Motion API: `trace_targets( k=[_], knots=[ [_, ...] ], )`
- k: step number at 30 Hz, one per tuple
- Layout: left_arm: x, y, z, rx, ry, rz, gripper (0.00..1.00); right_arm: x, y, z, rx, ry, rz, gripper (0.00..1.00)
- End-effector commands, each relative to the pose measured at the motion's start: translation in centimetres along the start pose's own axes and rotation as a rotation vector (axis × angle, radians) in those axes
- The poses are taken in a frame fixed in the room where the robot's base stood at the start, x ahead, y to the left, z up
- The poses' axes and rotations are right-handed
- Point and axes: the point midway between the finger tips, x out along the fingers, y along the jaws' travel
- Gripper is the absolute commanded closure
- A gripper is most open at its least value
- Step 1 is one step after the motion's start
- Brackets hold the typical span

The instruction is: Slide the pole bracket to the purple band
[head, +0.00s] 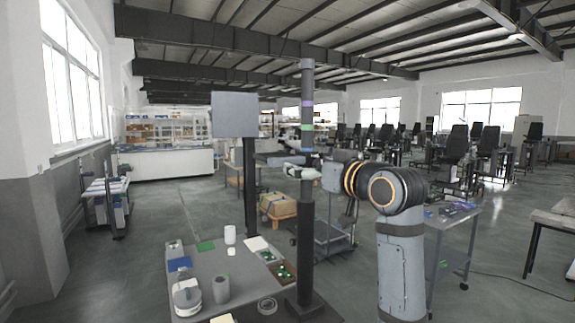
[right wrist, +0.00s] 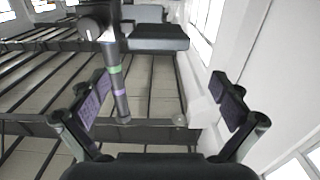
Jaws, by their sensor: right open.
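The dark pole (head: 307,83) stands upright on a base at the table's edge. A purple band (head: 307,104) sits above a green band (head: 307,127) on it. The pole bracket (head: 272,158) is on the pole below the green band, its flat grey part reaching left. In the right wrist view the bracket (right wrist: 158,38) is at the top, with the green band (right wrist: 115,70) and purple band (right wrist: 119,92) farther along the pole. My right gripper (head: 298,171) is just below the bracket; its fingers (right wrist: 162,97) are open and empty. My left gripper is not in view.
A grey panel on a dark post (head: 234,115) stands left of the pole. The table (head: 205,262) carries a cylinder, a bottle-like item, cups and small trays. A cart (head: 335,240) stands behind the pole. The pole above the bracket looks clear.

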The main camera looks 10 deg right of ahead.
Motion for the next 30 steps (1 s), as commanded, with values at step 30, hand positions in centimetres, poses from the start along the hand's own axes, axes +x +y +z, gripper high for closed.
trace_targets(
  k=[30],
  knots=[
    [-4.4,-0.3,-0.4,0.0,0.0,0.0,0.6,10.6,0.1,0.2,0.002,-0.003,0.002,0.01]
  ],
)
